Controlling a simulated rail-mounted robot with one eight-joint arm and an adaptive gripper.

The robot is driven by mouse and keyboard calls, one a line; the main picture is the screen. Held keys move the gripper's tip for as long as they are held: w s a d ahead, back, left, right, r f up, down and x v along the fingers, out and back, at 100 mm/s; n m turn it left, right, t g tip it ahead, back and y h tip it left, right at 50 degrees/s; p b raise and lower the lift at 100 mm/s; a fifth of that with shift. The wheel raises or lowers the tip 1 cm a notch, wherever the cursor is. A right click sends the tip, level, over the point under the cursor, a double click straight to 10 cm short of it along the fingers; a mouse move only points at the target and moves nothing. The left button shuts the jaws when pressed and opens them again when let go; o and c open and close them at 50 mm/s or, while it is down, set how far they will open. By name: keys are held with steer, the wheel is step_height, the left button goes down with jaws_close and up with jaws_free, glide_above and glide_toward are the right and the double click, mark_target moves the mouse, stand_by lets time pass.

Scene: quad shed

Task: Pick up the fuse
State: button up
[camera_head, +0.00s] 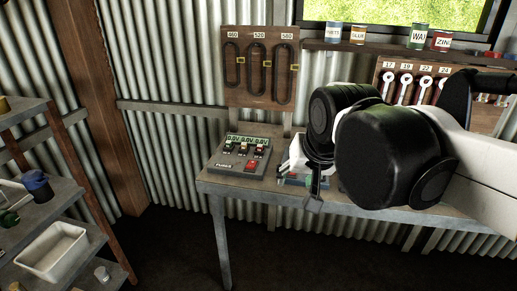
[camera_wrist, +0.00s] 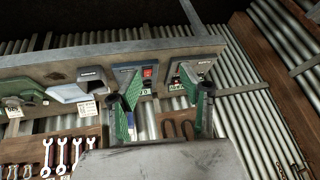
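I cannot make out a loose fuse with certainty in either view. A grey panel (camera_head: 240,160) on the left end of the bench has three green displays, small dark parts below them and a red button. My gripper (camera_head: 316,196) is at the bench's front edge, right of this panel, partly hidden by my arm. In the wrist view my gripper (camera_wrist: 162,98) is open, its two green-padded fingers wide apart with nothing seen between them. Beyond the fingers are a blue device with a red switch (camera_wrist: 148,74) and another device (camera_wrist: 185,76).
The bench (camera_head: 350,208) runs to the right, with a white device (camera_head: 297,155) behind my gripper. Belts hang on a wooden board (camera_head: 261,68), and wrenches (camera_head: 406,88) hang at right. A shelf rack at left holds a white tray (camera_head: 50,262).

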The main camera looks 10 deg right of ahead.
steer(key=w+d+r+m+g, duration=0.15)
steer(key=w+r+m, duration=0.45)
steer(key=w, duration=0.9)
steer(key=m+g+p, duration=0.4)
steer(key=m+g, duration=0.1)
steer(key=m, duration=0.9)
glide_above(260, 145)
steer(key=f, duration=1.4)
steer(key=d+f, duration=0.1)
steer(key=f, duration=0.6)
steer(key=shift+w+f, duration=0.1)
steer(key=shift+f, duration=0.05)
steer(key=f, duration=0.2)
steer(key=a+f, duration=0.1)
steer(key=f, duration=0.1)
steer(key=shift+a+f, duration=0.1)
steer(key=shift+f, duration=0.65)
steer(key=shift+c, duration=0.3)
